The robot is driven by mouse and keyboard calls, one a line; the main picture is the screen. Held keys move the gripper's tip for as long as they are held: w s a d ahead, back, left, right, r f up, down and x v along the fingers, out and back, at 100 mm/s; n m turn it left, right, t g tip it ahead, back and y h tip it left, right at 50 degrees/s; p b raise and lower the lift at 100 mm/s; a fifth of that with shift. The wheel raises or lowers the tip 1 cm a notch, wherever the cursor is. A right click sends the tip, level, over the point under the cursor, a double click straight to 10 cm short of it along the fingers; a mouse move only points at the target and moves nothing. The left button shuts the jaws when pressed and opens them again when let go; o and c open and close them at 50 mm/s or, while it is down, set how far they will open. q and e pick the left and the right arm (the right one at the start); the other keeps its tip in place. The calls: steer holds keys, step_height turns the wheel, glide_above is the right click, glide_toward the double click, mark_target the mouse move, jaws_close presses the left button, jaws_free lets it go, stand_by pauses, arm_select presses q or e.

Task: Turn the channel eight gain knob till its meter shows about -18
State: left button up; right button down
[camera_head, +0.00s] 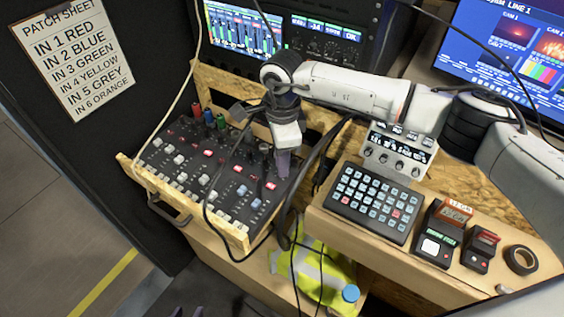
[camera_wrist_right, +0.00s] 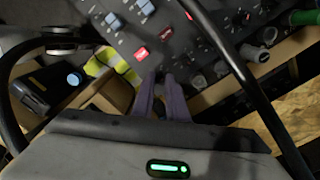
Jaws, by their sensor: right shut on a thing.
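The mixer (camera_head: 205,165) has rows of knobs, lit red buttons and faders, and sits in a wooden frame. My right gripper (camera_head: 283,168) reaches down to the mixer's right end, its purple fingers closed on a small knob that they hide. The right wrist view shows the fingertips (camera_wrist_right: 160,80) close together at the panel (camera_wrist_right: 185,35), beside a lit red button (camera_wrist_right: 141,54). Two dark tips of my left gripper (camera_head: 189,312) show apart at the bottom edge.
Black cables (camera_head: 212,205) hang across the mixer and right wrist. A button pad (camera_head: 375,202), a small knob unit (camera_head: 398,150), switch boxes (camera_head: 440,235) and tape (camera_head: 521,260) sit on the right shelf. A yellow vest (camera_head: 312,265) and a blue-capped bottle (camera_head: 350,293) lie below.

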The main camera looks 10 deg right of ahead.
steer(key=m+b, duration=0.1)
steer(key=m, duration=0.3)
steer(key=shift+m+b, duration=0.3)
steer(key=m+b, duration=0.1)
steer(key=m, duration=0.2)
steer(key=shift+m, duration=0.3)
steer(key=shift+m+b, duration=0.3)
steer(key=shift+m, duration=2)
steer(key=shift+r, duration=0.1)
steer(key=c, duration=1.7)
jaws_free()
steer(key=shift+c, duration=0.2)
